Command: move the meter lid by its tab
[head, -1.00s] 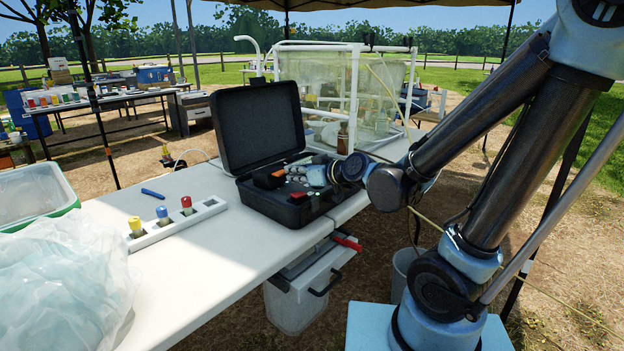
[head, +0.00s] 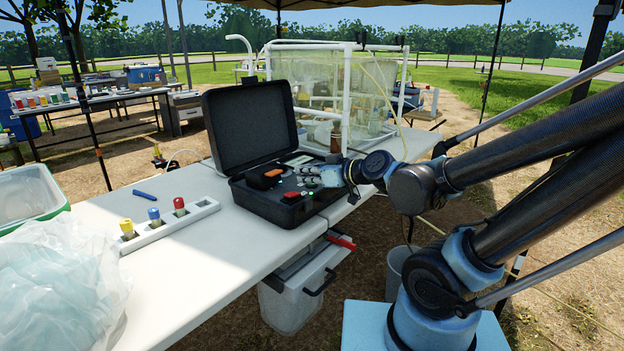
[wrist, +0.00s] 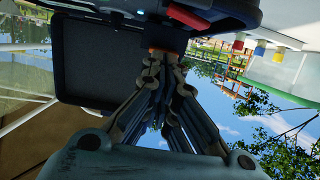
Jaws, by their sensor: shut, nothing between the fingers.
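The black case (head: 234,192) stands on the white table with its black lid (head: 250,122) raised at the back, leaning slightly backward. The lid also shows in the wrist view (wrist: 95,62). A red tab-like piece (head: 291,195) sits at the case's front right; a red piece is large in the wrist view (wrist: 188,17). I cannot tell whether it is the lid's tab. My gripper (head: 310,172) is over the right part of the open case, its fingers together and empty. In the wrist view the fingertips (wrist: 165,58) point toward the case; contact is unclear.
An orange-marked black block (head: 265,178) lies in the case. A white rack (head: 170,226) with yellow, blue and red-capped vials stands left, near a blue pen-like item (head: 144,196). A white-framed clear enclosure (head: 352,95) and brown bottle (head: 336,137) stand behind. A plastic bag (head: 60,285) covers the front left.

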